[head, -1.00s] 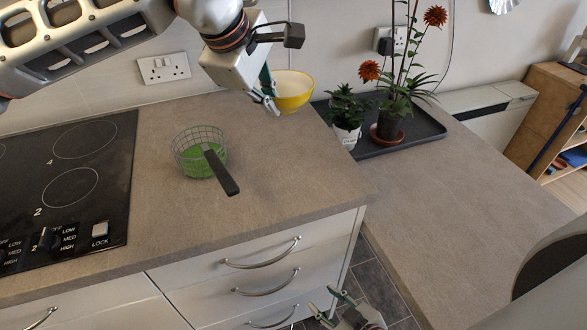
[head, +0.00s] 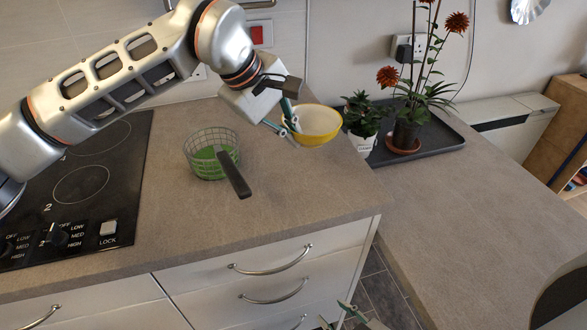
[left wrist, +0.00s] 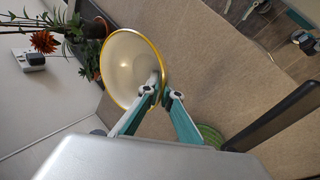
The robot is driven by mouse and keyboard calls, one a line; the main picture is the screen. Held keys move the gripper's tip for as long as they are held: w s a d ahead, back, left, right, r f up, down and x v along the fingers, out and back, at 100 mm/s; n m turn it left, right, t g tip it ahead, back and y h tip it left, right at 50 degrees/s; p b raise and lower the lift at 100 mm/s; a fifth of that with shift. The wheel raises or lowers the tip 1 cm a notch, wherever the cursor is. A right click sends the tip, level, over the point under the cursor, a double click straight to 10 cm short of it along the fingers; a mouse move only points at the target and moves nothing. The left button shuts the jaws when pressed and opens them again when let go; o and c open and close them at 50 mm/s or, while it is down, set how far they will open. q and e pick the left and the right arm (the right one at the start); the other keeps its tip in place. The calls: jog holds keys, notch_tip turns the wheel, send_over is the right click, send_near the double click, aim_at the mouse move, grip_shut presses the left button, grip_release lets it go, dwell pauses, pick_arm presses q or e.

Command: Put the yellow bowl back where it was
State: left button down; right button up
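The yellow bowl (head: 322,136), with a pale inside, is near the back right of the counter by the tray. My left gripper (head: 292,128) is at its left rim. In the left wrist view the gripper's fingers (left wrist: 161,92) are close together with the bowl's rim between them, one inside and one outside; the bowl (left wrist: 128,68) shows its open side. I cannot tell whether its base touches the counter. My right gripper (head: 341,316) is low at the bottom edge of the head view, in front of the drawers, fingers spread and empty; its palm is mostly cut off.
A green basket (head: 211,155) with a dark handle stands left of the bowl. The black hob (head: 75,190) is farther left. A dark tray (head: 440,138) with a small plant (head: 363,118) and a red-flowered plant (head: 405,132) lies on the right. The front counter is clear.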

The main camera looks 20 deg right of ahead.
pick_arm(q)
notch_tip(320, 180, down, 6)
jog(key=shift+r, duration=0.15)
notch_tip(320, 180, down, 3)
jog(key=shift+f, duration=0.25)
jog(key=shift+f, duration=0.15)
jog(key=c, duration=2.3)
grip_release()
jog(key=shift+c, duration=0.2)
jog(key=shift+o, duration=0.3)
